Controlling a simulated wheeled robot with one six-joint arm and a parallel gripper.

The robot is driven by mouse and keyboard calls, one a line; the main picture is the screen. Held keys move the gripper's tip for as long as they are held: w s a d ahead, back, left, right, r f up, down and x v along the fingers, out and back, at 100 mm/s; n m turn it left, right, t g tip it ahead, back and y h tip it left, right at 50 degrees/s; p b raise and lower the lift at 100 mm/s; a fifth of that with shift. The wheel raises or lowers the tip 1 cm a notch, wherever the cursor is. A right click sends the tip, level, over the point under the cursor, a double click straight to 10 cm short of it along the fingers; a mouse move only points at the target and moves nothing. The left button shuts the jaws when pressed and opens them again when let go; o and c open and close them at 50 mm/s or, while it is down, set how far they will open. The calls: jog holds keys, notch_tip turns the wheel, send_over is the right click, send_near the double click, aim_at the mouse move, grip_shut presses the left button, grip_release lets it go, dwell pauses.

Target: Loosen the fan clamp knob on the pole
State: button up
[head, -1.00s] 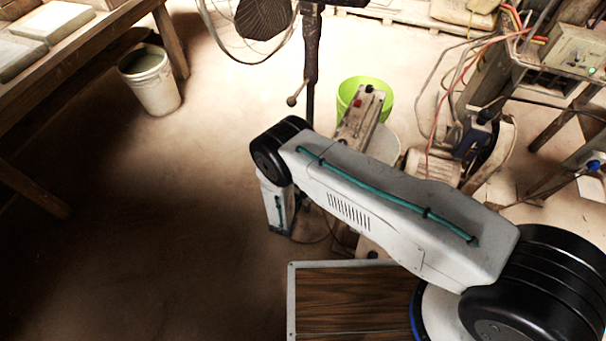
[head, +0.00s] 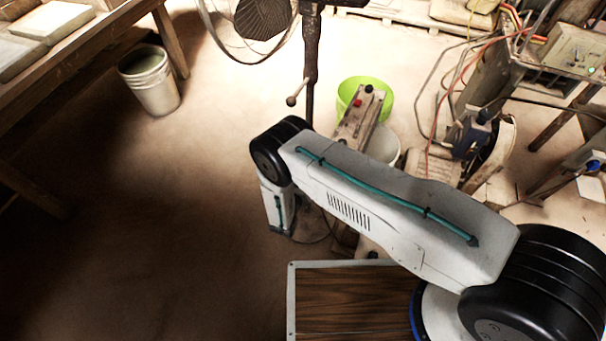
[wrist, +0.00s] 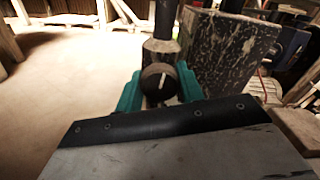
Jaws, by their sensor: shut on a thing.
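In the wrist view the round dark knob (wrist: 157,81), with a pale mark on its face, sits at the front of a collar (wrist: 160,52) on the dark upright pole (wrist: 167,18). My gripper (wrist: 159,88) has its teal fingers on both sides of the knob and is shut on it. In the head view the pole (head: 312,60) stands at top centre with the caged fan (head: 262,20) at its upper left. A ball-ended lever (head: 292,101) juts from the pole's left. My gripper and the clamp knob are hidden behind my arm there.
A speckled box-like block (wrist: 228,55) stands close to the right of the pole in the wrist view. In the head view a green tub (head: 376,97) and cables crowd the right. A white bucket (head: 152,82) stands by the left bench.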

jog(key=shift+a, duration=0.15)
jog(key=o, duration=1)
jog(key=v, duration=0.7)
jog(key=shift+s, duration=0.4)
